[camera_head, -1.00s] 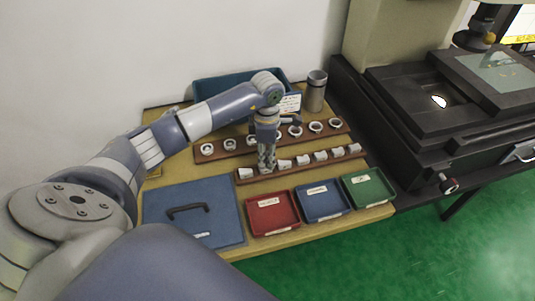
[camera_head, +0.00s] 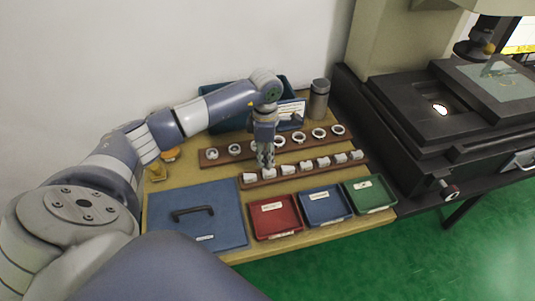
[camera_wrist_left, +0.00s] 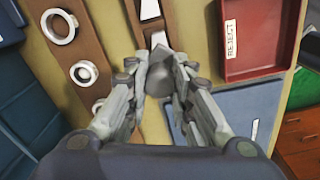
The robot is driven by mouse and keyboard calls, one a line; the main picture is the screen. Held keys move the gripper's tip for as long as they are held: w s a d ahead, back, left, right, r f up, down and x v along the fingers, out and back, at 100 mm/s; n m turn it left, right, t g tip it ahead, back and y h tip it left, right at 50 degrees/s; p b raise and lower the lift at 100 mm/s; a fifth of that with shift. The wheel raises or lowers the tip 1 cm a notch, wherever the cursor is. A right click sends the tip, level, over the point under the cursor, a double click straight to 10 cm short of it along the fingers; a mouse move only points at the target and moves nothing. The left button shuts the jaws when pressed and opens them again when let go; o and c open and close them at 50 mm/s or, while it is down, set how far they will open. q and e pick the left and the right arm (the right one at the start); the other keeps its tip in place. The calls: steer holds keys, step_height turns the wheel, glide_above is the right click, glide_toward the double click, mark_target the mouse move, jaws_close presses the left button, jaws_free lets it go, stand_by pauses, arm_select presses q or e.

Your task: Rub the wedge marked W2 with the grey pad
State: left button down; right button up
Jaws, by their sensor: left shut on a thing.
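My left gripper (camera_head: 265,165) points down at the front rack (camera_head: 260,182), just above and behind its left end. In the left wrist view the gripper (camera_wrist_left: 163,82) is shut on the grey pad (camera_wrist_left: 159,77). Small white wedges (camera_head: 305,165) stand in a row along the front rack. One wedge (camera_wrist_left: 158,39) shows just beyond the pad in the wrist view; I cannot tell whether they touch. The marks on the wedges are too small to read, so I cannot tell which is W2. My right gripper is not in view.
A back rack (camera_head: 210,162) holds several rings. Red (camera_head: 274,235), blue (camera_head: 326,219) and green (camera_head: 371,208) trays line the front edge. A metal cylinder (camera_head: 319,98) stands behind; a dark machine (camera_head: 430,130) is at right.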

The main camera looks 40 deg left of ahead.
arm_select(q)
step_height(320, 180, up, 4)
steer(key=shift+s+a+r+p, duration=0.1)
steer(key=shift+p, duration=1)
steer(key=shift+r, duration=0.45)
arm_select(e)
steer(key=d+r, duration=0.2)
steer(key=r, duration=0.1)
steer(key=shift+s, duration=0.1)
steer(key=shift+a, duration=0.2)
